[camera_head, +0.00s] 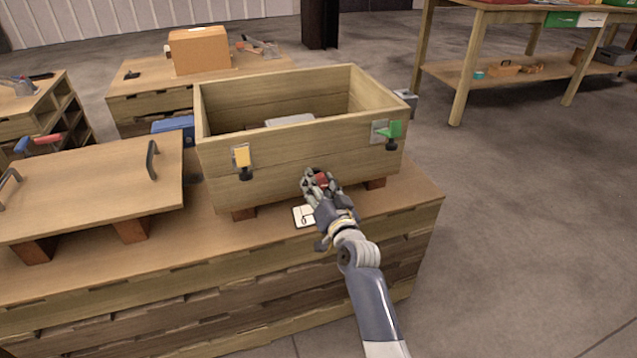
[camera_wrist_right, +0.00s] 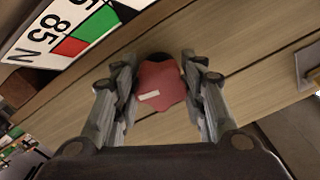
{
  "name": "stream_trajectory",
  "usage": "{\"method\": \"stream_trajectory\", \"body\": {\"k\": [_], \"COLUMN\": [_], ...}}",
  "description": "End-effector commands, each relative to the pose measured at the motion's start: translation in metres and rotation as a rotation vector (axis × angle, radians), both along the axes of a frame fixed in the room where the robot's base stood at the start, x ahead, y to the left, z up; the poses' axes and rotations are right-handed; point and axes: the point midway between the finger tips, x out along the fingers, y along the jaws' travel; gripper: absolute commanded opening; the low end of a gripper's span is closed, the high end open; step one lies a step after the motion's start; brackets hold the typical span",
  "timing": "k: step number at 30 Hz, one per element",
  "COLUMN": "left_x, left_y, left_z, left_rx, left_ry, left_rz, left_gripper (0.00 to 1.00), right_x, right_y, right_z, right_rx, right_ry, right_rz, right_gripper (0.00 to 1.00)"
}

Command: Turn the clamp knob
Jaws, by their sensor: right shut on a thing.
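The clamp knob, a red lobed knob with a white mark (camera_wrist_right: 160,84), sits between the fingers of my right gripper (camera_wrist_right: 160,95) in the right wrist view. My right gripper (camera_head: 318,187) is shut on the knob, with a finger on each side. The knob's far side and its mounting are hidden. My left gripper is not in the head view.
The box front carries a yellow latch (camera_head: 242,157) and a green latch (camera_head: 390,130). A white card (camera_head: 304,216) lies on the bench beside my right gripper. A wooden lid with handles (camera_head: 95,185) lies at left. Open floor (camera_head: 520,220) is at right.

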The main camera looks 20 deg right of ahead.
Motion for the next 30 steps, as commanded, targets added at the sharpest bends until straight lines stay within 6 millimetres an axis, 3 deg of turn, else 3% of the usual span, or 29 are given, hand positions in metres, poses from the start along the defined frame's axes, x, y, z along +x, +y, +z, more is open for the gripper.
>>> {"method": "stream_trajectory", "body": {"k": [10, 11, 13, 14, 25, 30], "left_x": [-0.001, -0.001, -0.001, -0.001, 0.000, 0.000], "left_y": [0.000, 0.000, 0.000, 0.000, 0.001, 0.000], "left_z": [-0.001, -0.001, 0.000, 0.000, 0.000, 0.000], "left_rx": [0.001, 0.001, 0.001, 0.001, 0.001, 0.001], "left_ry": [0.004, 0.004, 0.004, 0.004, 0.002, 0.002], "left_rz": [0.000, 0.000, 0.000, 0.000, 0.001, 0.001], "left_gripper": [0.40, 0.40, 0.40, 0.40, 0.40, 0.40], "right_x": [0.000, 0.000, 0.000, 0.000, -0.002, -0.020], "right_y": [-0.001, -0.001, -0.001, -0.001, 0.000, -0.001], "right_z": [0.001, 0.001, 0.001, 0.001, 0.000, -0.001], "right_rx": [0.001, 0.001, 0.000, 0.000, 0.000, 0.000], "right_ry": [-0.003, -0.003, -0.003, -0.003, -0.001, 0.001], "right_rz": [-0.002, -0.001, -0.001, -0.001, 0.000, 0.000], "right_gripper": [0.15, 0.41, 0.57, 0.60, 0.60, 0.60]}}
